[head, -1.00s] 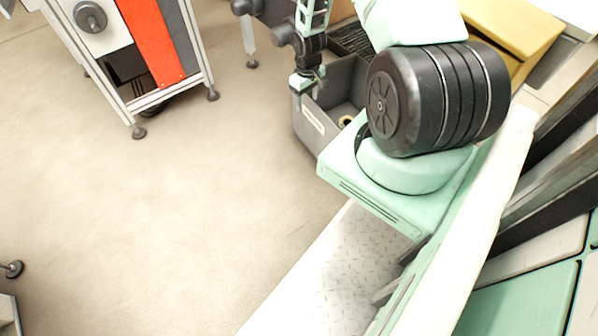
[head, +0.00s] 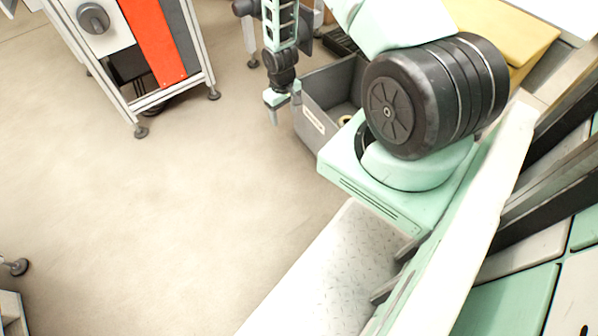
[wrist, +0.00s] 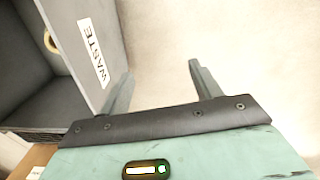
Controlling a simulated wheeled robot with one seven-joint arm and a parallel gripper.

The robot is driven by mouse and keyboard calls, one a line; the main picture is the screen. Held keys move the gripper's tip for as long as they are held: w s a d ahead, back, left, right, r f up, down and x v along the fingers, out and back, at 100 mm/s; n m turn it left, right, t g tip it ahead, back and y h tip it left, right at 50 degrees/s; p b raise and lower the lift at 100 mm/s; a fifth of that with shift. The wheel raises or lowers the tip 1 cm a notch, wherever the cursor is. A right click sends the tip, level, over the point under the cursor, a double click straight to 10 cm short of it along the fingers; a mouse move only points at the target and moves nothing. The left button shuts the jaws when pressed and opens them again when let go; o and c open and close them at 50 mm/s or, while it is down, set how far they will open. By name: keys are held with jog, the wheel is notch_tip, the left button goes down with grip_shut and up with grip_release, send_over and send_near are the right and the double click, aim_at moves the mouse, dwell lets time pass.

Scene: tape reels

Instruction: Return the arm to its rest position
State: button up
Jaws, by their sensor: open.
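My gripper (head: 284,103) hangs at the end of my arm in the head view, just left of the grey waste bin (head: 308,117). In the wrist view my gripper (wrist: 160,88) has its two fingers wide apart with nothing between them. Pale floor shows beyond the fingertips. The bin (wrist: 92,22) with its white WASTE label fills the left of the wrist view, close beside the left finger. A tan tape reel (head: 345,120) lies inside the bin, and it also shows in the wrist view (wrist: 50,42).
A framed machine with an orange panel (head: 150,40) stands at the upper left. The floor (head: 180,200) between it and my body is clear. A yellow surface (head: 515,35) is at the upper right. A dark rack (head: 340,42) lies behind the bin.

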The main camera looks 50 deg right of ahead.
jog(key=shift+a, duration=0.3)
dwell(0.4)
jog(key=s+a+r+n+y, duration=0.1)
jog(key=a+r+n, duration=0.3)
jog(key=a+r, duration=2.05)
jog(key=s+a+r+n, duration=0.2)
jog(key=s+a+r, duration=0.15)
jog(key=s, duration=0.35)
jog(key=s+a+r+n, duration=0.1)
jog(key=s+a+r, duration=0.2)
jog(key=s+r, duration=0.35)
jog(key=s+a+r+n, duration=0.2)
jog(key=s+a, duration=0.2)
jog(key=s, duration=0.5)
notch_tip(320, 180, up, 31)
jog(key=p, duration=3)
jog(key=shift+w+d+p, duration=0.25)
jog(key=shift+w+p, duration=0.15)
